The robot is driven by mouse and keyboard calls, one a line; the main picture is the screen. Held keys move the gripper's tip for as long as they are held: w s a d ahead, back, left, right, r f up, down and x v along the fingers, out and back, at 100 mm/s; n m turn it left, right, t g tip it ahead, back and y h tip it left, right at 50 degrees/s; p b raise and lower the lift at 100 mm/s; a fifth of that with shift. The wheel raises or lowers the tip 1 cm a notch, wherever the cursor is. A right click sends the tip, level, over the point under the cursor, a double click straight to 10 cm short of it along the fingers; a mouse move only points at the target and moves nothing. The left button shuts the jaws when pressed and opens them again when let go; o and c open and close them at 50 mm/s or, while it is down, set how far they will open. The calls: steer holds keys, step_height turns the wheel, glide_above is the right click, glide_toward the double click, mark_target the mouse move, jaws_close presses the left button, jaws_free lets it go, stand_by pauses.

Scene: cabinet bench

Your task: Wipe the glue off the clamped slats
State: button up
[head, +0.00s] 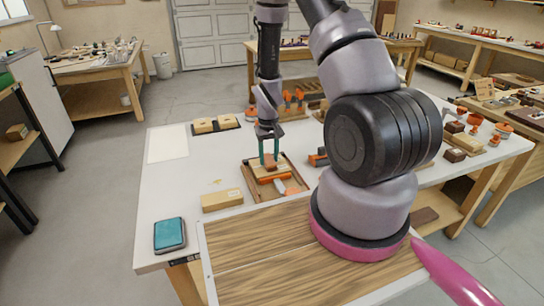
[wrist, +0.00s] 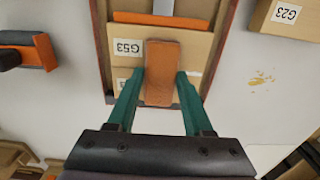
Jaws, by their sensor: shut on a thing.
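My gripper (head: 268,160) has green fingers and is shut on an orange-brown block (wrist: 161,72). In the wrist view, the fingers (wrist: 160,80) press its two sides near one end. The block is over pale slats (wrist: 188,47), one labelled G53, lying in a dark-edged wooden frame (head: 300,180). I cannot tell whether the block touches the slats. An orange bar, seemingly part of a clamp (head: 274,180), lies across the slats; it also shows in the wrist view (wrist: 150,18). No glue is clearly visible on the slats; part is hidden under the block.
A pale block labelled G23 (head: 222,200) lies left of the frame, with yellowish spots (wrist: 262,79) on the white bench near it. A teal pad (head: 170,234) sits at the front left. Another orange tool (head: 318,158) is right of the frame.

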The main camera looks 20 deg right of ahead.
mark_target(283, 162)
steer(key=shift+a+r, duration=0.1)
steer(key=shift+a, duration=2.4)
steer(key=shift+s+d+f, duration=0.1)
steer(key=shift+d, duration=1.1)
steer(key=shift+d+f, duration=0.1)
steer(key=shift+d, duration=2)
steer(key=shift+d, duration=0.1)
steer(key=shift+d+r, duration=0.15)
steer(key=shift+d, duration=1.75)
